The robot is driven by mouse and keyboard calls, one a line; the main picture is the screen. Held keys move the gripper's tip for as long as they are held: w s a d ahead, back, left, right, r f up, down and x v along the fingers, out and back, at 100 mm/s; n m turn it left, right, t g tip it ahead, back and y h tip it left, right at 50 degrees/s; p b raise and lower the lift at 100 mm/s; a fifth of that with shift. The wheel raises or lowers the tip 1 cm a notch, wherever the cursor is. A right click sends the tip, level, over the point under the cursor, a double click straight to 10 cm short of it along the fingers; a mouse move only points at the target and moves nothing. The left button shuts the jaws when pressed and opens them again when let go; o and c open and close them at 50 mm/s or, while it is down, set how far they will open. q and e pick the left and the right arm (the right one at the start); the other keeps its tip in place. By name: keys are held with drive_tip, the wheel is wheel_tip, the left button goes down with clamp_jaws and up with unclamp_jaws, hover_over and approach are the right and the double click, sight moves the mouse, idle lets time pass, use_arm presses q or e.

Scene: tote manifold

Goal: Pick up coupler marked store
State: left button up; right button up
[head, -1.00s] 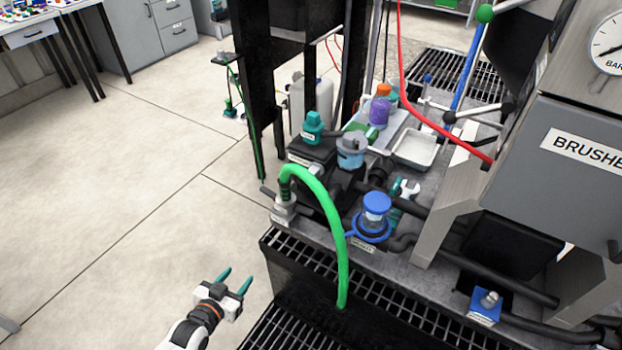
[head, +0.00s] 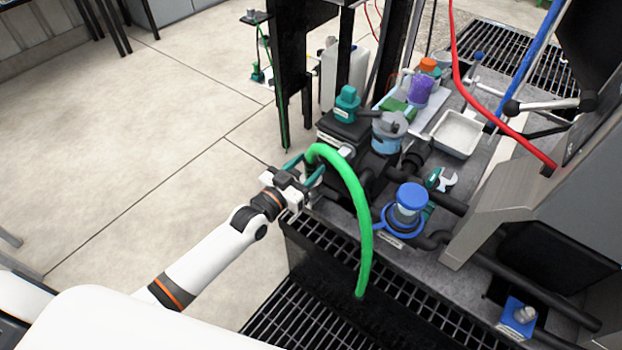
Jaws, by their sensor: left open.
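My left gripper (head: 304,170) is open, with its teal fingers at the upper end of the green hose (head: 362,220). The fingers look to be on either side of the coupler at that hose end. The coupler is mostly hidden behind the gripper, and I cannot tell whether the fingers touch it. Its label is too hidden and small to read, so I cannot confirm the word store. The hose arches up from the bench edge and hangs down to the floor grate. My right gripper is not in view.
A blue-capped clear cup (head: 408,205) stands right of the hose. A teal-topped fitting (head: 347,102), a purple jug (head: 420,88) and a white tray (head: 457,133) are farther back. A black post (head: 293,85) rises behind the gripper. The floor (head: 130,150) at left is clear.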

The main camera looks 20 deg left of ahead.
sight(315, 158)
use_arm(q)
drive_tip(key=x, duration=0.4)
drive_tip(key=shift+w+f, duration=0.1)
drive_tip(key=shift+f, duration=0.15)
drive_tip(key=shift+a+r, duration=0.1)
clamp_jaws()
